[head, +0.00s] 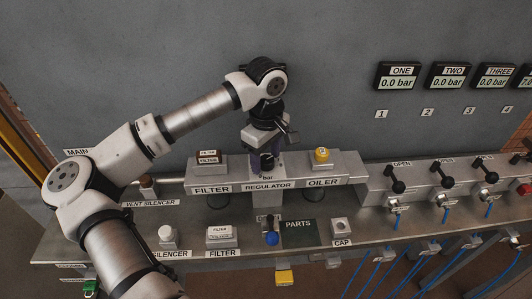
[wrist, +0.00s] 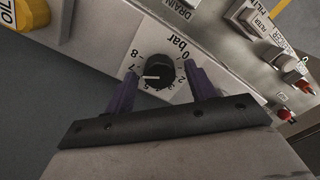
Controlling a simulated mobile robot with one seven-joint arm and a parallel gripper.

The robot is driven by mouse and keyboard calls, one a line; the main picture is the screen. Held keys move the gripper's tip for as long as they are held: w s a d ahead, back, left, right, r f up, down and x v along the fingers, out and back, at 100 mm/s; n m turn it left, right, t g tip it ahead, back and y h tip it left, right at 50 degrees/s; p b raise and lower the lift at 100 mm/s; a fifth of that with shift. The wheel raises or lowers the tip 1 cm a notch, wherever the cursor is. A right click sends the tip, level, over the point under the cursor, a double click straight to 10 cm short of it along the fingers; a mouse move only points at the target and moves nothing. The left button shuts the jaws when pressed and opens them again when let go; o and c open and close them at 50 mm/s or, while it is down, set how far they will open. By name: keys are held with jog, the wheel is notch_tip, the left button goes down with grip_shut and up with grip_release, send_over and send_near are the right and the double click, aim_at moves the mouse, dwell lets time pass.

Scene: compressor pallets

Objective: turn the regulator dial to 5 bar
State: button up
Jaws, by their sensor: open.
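The regulator dial is a round black knob (wrist: 160,72) on a white scale plate marked in bar, seen in the wrist view. Its white pointer line points left, between the 7 and the 5; the finger partly covers the scale there. My gripper (wrist: 161,70) is open, with one purple finger on each side of the knob. A gap shows between each finger and the knob in this view. In the head view my gripper (head: 263,162) is above the regulator block (head: 270,184), pointing down, and hides most of the dial.
The filter block (head: 209,175) stands left of the regulator and the yellow-topped oiler (head: 321,156) right of it. Several black valve levers (head: 396,182) stand further right. Displays ONE (head: 397,82), TWO (head: 450,82) and THREE (head: 495,82) read 0.0 bar.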

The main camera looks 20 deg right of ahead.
jog(key=c, duration=1)
jog(key=shift+o, duration=0.2)
jog(key=shift+f, duration=0.1)
jog(key=shift+b, duration=0.45)
jog(key=shift+f+n+b, duration=0.2)
jog(key=shift+n+b, duration=0.5)
jog(key=shift+b, duration=0.1)
jog(key=n+b, duration=0.2)
jog(key=b, duration=0.1)
jog(key=shift+n, duration=0.3)
jog(key=n+b, duration=0.3)
jog(key=shift+n, duration=0.3)
jog(key=n+b, duration=0.2)
jog(key=n, duration=0.2)
jog(key=shift+r, duration=0.2)
